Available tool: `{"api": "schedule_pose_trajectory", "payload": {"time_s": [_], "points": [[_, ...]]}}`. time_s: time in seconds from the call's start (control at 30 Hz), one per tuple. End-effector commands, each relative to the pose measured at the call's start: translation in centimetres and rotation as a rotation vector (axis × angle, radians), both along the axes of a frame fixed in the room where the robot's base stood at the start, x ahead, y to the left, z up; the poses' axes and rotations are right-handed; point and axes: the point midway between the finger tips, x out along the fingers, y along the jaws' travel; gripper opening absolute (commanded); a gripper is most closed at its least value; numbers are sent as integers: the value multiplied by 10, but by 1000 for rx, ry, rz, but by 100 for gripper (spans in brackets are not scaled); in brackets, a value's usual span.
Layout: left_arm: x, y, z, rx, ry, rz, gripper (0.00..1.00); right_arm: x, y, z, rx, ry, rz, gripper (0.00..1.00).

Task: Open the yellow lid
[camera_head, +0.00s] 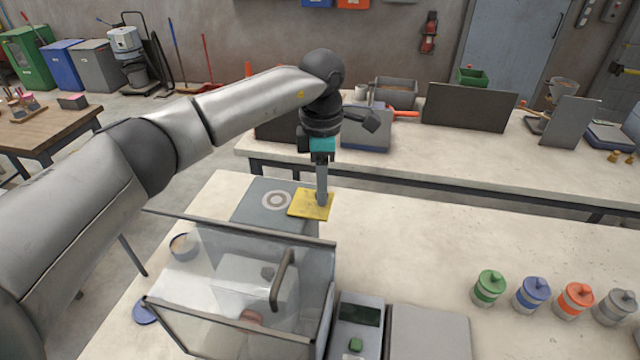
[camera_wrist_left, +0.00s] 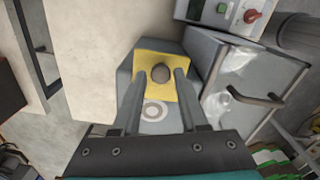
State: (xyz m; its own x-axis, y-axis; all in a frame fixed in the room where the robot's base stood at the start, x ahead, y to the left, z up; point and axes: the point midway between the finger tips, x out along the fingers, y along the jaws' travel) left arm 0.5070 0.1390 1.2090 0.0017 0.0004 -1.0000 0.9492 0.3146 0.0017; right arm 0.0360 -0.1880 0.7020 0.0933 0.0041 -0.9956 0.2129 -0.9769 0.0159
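The yellow lid (camera_head: 297,208) is a flat square plate at the far end of the machine on the near table. It also shows in the left wrist view (camera_wrist_left: 148,60), with a dark round knob (camera_wrist_left: 161,73) in its middle. My left gripper (camera_head: 322,199) points down over the lid from above. In the left wrist view its two fingers (camera_wrist_left: 159,80) stand apart, one on each side of the knob, with gaps visible. The gripper looks open and empty. Its fingers hide the knob in the head view. My right gripper is not in view.
A grey plate with a pale ring (camera_head: 276,199) lies beside the lid. A clear-walled cabinet with a dark handle (camera_head: 283,280) stands in front of it. Green (camera_head: 489,288), blue, orange and grey jars stand at the right.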

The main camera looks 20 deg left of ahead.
Motion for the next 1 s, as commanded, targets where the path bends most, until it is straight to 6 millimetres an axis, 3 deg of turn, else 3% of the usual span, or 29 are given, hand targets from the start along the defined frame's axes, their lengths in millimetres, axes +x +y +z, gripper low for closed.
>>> {"api": "schedule_pose_trajectory", "payload": {"time_s": [0.13, 0.4, 0.53, 0.67, 1.0], "points": [[0, 0, 0, 0, 1, 0, 61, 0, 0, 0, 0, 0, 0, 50], [0, 0, 0, 0, 1, -1, 61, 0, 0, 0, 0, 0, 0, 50], [1, 0, 10, 0, -2, 0, 61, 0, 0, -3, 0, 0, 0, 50], [1, 0, 33, 0, -5, -1, 61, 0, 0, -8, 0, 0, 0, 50], [0, 0, 114, -1, -3, 0, 61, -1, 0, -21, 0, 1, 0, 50]]}}
